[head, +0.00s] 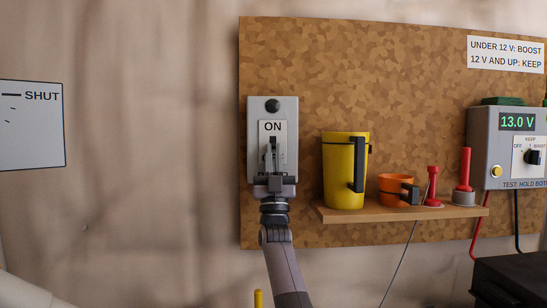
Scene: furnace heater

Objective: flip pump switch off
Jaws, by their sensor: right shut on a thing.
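The pump switch (287,112) is a grey box on the cork board, with a dark round knob near its top. Its pale plate reads ON above a dark slot. My right gripper (271,158) reaches up from below, in front of the plate. Its fingers are shut on the switch's lever, which they mostly hide, along with the lower part of the plate. I cannot tell the lever's exact position. My left gripper is not in view.
A wooden shelf (335,213) right of the switch holds a yellow mug (338,175), an orange cup (391,189) and red-handled pieces (465,168). A grey meter box (484,135) reading 13.0 V is farther right. A SHUT sign (30,135) is at left.

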